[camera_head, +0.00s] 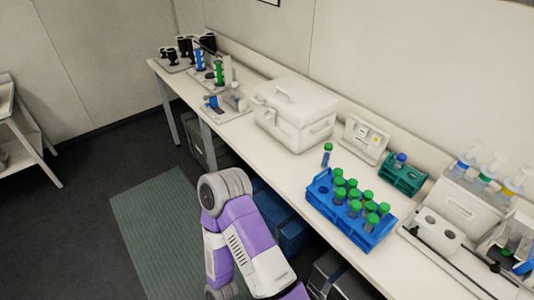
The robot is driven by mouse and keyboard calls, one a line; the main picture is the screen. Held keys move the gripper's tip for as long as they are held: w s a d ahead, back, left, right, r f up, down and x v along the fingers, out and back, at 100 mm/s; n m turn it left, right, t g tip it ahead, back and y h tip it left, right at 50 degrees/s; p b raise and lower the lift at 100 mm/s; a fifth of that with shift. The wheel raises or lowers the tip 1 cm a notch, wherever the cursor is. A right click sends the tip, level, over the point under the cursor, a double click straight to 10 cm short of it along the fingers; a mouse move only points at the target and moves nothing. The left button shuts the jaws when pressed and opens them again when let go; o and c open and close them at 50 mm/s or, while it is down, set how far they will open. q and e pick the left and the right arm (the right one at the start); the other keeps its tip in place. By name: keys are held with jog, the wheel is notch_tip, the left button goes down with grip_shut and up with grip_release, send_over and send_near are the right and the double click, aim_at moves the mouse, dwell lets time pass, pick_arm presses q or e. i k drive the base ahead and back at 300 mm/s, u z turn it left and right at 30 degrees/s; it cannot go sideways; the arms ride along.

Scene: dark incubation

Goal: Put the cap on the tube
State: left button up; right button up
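A blue rack (361,228) on the bench holds several tubes with green caps (355,205). One tube with a green top (327,155) stands apart, upright, just behind the rack's left end. A teal rack (405,180) to the right holds an item with a blue top (400,160); too small to tell whether that is a cap on a tube. I cannot make out a loose cap or an open tube. One of my purple and white arms rises from the bottom, left of the blue rack. Neither of my grippers is in view.
A white lidded box (293,112) and a small white device (364,138) stand behind the racks. Pump bottles (484,178) and a white holder (430,228) are at the right. More labware (218,75) stands at the bench's far left. Bare bench lies in front of the white box.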

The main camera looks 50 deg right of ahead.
aim_at(326, 155)
jog(key=u, duration=0.2)
jog(key=i, duration=1.65)
jog(key=z, duration=3.7)
